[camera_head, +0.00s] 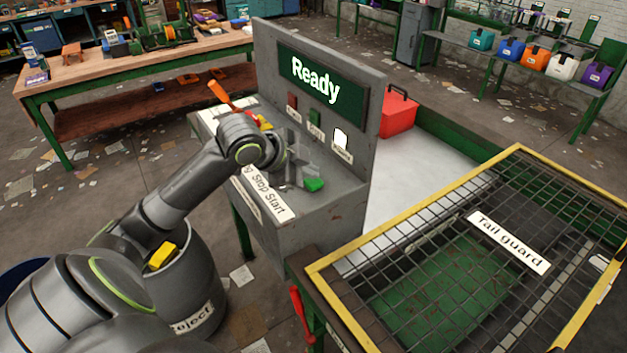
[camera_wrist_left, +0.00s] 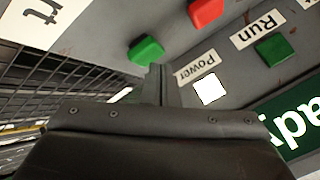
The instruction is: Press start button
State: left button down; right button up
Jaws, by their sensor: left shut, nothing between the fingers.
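The green start button (camera_head: 314,185) sits on the sloped desk of the grey control console (camera_head: 318,232), at the right end of the label strip (camera_head: 264,198) reading "Stop Start". My left gripper (camera_head: 298,172) is shut and empty, over the desk just beside the green button. In the left wrist view the closed fingers (camera_wrist_left: 158,85) point close to the green button (camera_wrist_left: 146,47); I cannot tell whether they touch it. A red button (camera_wrist_left: 205,12) lies beside it, hidden by my arm in the head view. The console display (camera_head: 316,82) reads "Ready". My right gripper is not in view.
The console's upright panel carries red, green and lit white lamps (camera_head: 341,139) behind the gripper. A yellow-framed mesh tail guard (camera_head: 333,263) stands to the right. An orange handle (camera_head: 220,93) rises at the desk's left. A red box (camera_head: 398,115) stands behind the panel.

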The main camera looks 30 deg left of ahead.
aim_at(309, 183)
pick_arm(q)
jog(key=shift+f, duration=0.6)
dwell(0.7)
dwell(0.4)
jog(key=shift+r+p, duration=0.8)
jog(key=shift+r, duration=0.15)
notch_tip(309, 183, up, 5)
jog(key=p, duration=0.5)
jog(key=shift+r, duration=0.1)
dwell(0.5)
